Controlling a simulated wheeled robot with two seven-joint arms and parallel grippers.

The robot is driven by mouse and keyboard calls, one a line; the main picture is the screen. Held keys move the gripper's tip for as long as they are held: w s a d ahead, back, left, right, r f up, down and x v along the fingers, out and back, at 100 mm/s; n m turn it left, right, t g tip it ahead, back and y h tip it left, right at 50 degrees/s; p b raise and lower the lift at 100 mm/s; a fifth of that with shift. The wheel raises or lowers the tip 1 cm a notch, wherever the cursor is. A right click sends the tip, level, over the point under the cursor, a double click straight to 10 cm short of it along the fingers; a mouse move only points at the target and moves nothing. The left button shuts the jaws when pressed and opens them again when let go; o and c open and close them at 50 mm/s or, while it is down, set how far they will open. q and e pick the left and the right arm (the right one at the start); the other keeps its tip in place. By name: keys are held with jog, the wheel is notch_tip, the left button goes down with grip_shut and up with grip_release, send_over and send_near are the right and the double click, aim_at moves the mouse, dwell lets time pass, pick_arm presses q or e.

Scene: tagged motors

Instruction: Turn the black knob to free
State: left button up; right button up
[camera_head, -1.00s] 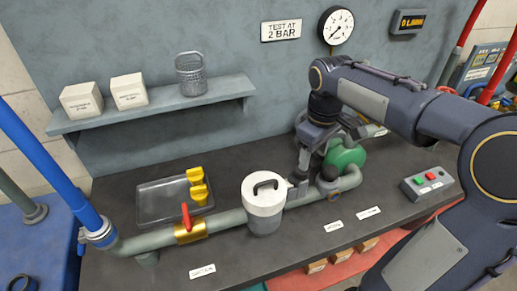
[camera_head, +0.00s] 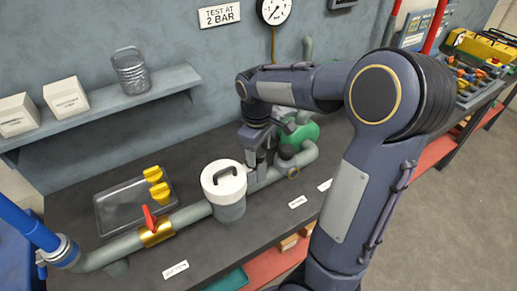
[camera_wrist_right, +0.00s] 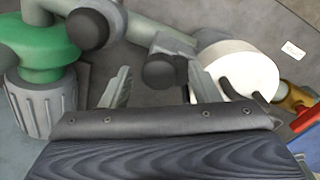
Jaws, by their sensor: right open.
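My right gripper (camera_head: 256,162) points down over the pipe between the white-topped canister and the green pump. In the right wrist view the right gripper (camera_wrist_right: 158,86) is open, its two fingers apart. A black knob (camera_wrist_right: 160,71) shows between and just beyond the fingers; I cannot tell whether they touch it. A second dark knob (camera_wrist_right: 89,28) lies outside the fingers, nearer the green pump (camera_wrist_right: 36,48). The first knob is mostly hidden there by the gripper. My left gripper is out of view.
The white-topped canister (camera_head: 226,205) stands close left of the gripper. A red-handled brass valve (camera_head: 156,233) sits further left on the pipe. A tray (camera_head: 116,211) with yellow parts (camera_head: 156,183) lies behind it. A shelf (camera_head: 108,107) hangs on the back wall.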

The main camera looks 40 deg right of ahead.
jog(key=shift+c, duration=0.5)
jog(key=c, duration=0.9)
jog(key=shift+n, duration=0.3)
jog(key=n, duration=0.3)
jog(key=shift+n, duration=0.3)
jog(key=n, duration=0.3)
jog(key=shift+n, duration=0.3)
jog(key=n+p, duration=0.1)
jog(key=n, duration=0.3)
jog(key=shift+y, duration=0.3)
jog(key=shift+n, duration=2.2)
